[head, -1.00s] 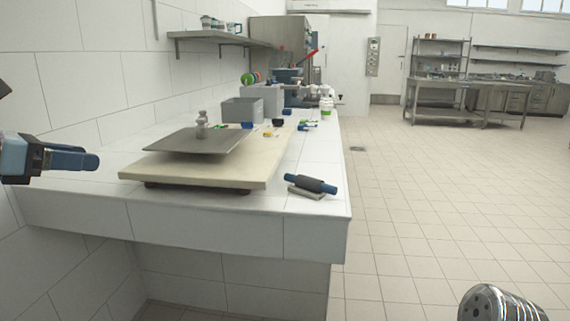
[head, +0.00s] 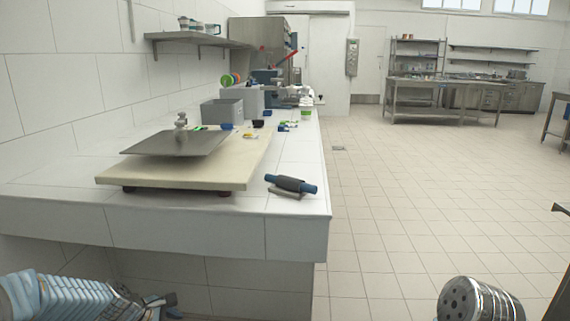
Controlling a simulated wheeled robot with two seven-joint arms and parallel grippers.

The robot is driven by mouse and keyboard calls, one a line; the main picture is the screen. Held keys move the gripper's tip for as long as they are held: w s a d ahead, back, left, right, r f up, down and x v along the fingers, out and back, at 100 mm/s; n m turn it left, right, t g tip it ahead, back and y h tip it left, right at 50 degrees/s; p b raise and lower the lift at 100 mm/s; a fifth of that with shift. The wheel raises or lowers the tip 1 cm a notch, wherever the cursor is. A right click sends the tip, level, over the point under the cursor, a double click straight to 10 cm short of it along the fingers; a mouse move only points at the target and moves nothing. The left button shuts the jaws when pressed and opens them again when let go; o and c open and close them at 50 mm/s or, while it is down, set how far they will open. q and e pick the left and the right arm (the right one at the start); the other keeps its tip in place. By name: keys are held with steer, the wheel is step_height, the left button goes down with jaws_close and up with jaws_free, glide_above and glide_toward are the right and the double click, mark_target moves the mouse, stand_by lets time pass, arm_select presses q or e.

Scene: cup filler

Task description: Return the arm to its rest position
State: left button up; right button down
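My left arm is low at the bottom left of the head view, below the counter's front edge. Its dark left gripper (head: 160,303) is at the bottom edge, partly cut off and small, so I cannot tell whether its fingers are open or shut. I see nothing held in it. It is apart from the counter (head: 180,228) and everything on it. I cannot make out my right gripper.
On the counter, a cream board (head: 215,177) carries a grey plate (head: 170,145). A blue-handled tool (head: 291,184) lies near the front right corner. A perforated metal cylinder (head: 478,303) stands at bottom right. The tiled floor (head: 400,190) is mostly clear.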

arm_select(q)
steer(key=s+d+f+m+g, duration=0.2)
steer(key=s+d+f+m, duration=0.5)
steer(key=f, duration=0.5)
steer(key=s+d+f+m+g, duration=0.1)
steer(key=s+d+f+m, duration=0.3)
steer(key=s, duration=0.4)
steer(key=s+d+f+m+g, duration=0.1)
steer(key=s+d+f+m, duration=0.4)
steer(key=s, duration=0.4)
steer(key=shift+d+f+m, duration=0.15)
steer(key=shift+d+m, duration=0.45)
steer(key=shift+d, duration=0.55)
steer(key=shift+c, duration=0.3)
